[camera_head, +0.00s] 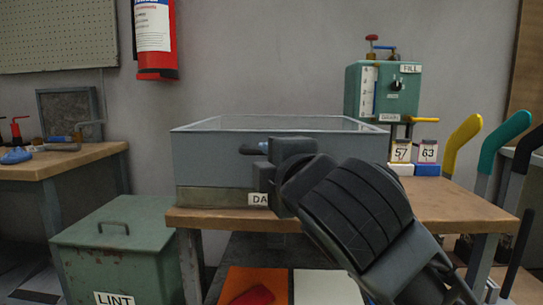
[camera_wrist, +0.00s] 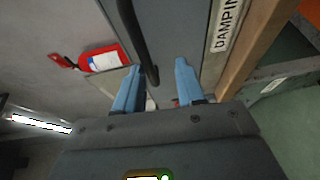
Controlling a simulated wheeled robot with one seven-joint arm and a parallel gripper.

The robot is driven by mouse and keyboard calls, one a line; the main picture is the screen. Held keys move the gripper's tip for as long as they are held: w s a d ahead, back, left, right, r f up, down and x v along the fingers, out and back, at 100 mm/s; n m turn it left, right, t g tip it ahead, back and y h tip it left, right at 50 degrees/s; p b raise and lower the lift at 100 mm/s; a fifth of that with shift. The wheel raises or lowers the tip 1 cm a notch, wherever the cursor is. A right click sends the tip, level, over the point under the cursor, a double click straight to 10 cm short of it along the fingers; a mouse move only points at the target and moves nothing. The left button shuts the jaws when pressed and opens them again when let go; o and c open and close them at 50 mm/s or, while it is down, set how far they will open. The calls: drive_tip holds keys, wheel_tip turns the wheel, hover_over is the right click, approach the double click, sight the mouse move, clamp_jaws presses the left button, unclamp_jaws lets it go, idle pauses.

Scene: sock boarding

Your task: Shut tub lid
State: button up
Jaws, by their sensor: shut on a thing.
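The damping tub (camera_head: 220,197) stands on the wooden bench, with a partly covered white label on its front. A grey-blue panel (camera_head: 215,160) rises above its tan lower wall, with a thin pale rim behind it; I cannot tell how far the lid is open. My gripper (camera_head: 268,160) is at the front of this panel, mostly hidden by my wrist. In the wrist view, my two light blue fingers (camera_wrist: 156,88) are shut on a dark curved handle (camera_wrist: 137,35) on the grey panel (camera_wrist: 180,25). The label (camera_wrist: 227,25) is beside it.
A green filling unit (camera_head: 385,85) stands behind the tub at the right, near number cards (camera_head: 413,151). Coloured sock boards (camera_head: 462,142) stand at the far right. A green lint bin (camera_head: 110,245) is at the lower left. A fire extinguisher (camera_head: 155,40) hangs on the wall.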

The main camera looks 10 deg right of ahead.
drive_tip(key=o, duration=0.4)
drive_tip(key=shift+a+f, duration=0.1)
drive_tip(key=shift+f, duration=0.3)
drive_tip(key=shift+c, duration=0.2)
drive_tip(key=shift+r, duration=0.2)
drive_tip(key=s+p, duration=0.1)
drive_tip(key=s, duration=0.6)
drive_tip(key=shift+s+d+r+p, duration=0.3)
drive_tip(key=shift+s+d, duration=0.05)
drive_tip(key=shift+d, duration=0.05)
drive_tip(key=shift+a, duration=0.1)
